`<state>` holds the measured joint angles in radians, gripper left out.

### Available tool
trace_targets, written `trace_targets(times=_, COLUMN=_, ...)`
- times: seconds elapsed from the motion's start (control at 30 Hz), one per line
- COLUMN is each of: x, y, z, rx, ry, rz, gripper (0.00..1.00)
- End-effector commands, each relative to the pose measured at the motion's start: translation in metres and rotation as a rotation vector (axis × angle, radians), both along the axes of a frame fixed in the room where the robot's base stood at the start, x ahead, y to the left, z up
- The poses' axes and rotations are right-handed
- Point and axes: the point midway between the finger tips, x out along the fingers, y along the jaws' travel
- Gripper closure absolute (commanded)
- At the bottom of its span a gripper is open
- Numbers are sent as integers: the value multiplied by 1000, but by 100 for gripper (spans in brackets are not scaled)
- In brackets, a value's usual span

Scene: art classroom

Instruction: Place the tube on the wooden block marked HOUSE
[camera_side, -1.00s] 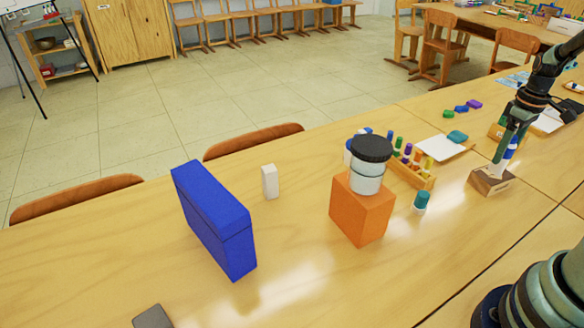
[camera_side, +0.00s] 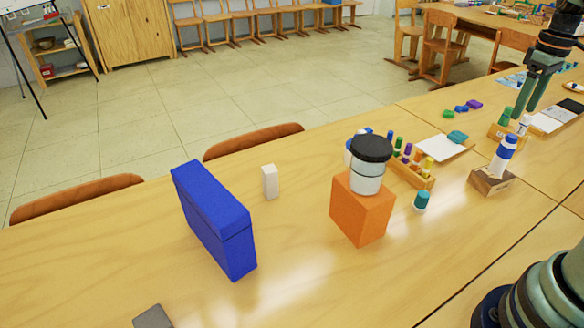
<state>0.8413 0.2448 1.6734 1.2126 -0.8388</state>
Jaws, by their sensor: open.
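A tube (camera_side: 504,155) with a white body and blue bands stands on a small wooden block (camera_side: 491,182) at the right of the table, leaning slightly to the right in the picture. A dark mark shows on the block's front, too small to read for certain. My gripper (camera_side: 524,112) is up and to the right of the tube in the picture, open and apart from it. Its fingers point down with nothing between them.
An orange block (camera_side: 360,210) bears a black-lidded jar (camera_side: 369,165). Another wooden block (camera_side: 503,133) with a green tube is behind. A blue box (camera_side: 214,220) stands left.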

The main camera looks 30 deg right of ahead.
Motion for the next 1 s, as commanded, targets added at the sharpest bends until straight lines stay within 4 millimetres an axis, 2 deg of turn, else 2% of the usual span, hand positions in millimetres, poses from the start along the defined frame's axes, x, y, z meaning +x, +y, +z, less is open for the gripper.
trace_targets(times=0.17, x=25, y=60, z=23, rx=-53, ry=-66, rz=15, gripper=24)
trace_targets(times=0.3, x=39, y=131, z=39, rx=-90, ry=-159, rz=19, gripper=24)
trace_targets(times=0.5, x=34, y=224, z=47, rx=-86, ry=-310, rz=19, gripper=24)
trace_targets(times=0.6, x=25, y=261, z=46, rx=-62, ry=-380, rz=19, gripper=24)
trace_targets(times=0.7, x=16, y=288, z=42, rx=-33, ry=-434, rz=15, gripper=24)
trace_targets(times=0.8, x=9, y=304, z=39, rx=-9, ry=-466, rz=11, gripper=24)
trace_targets(times=1.0, x=5, y=314, z=36, rx=9, ry=-486, rz=4, gripper=24)
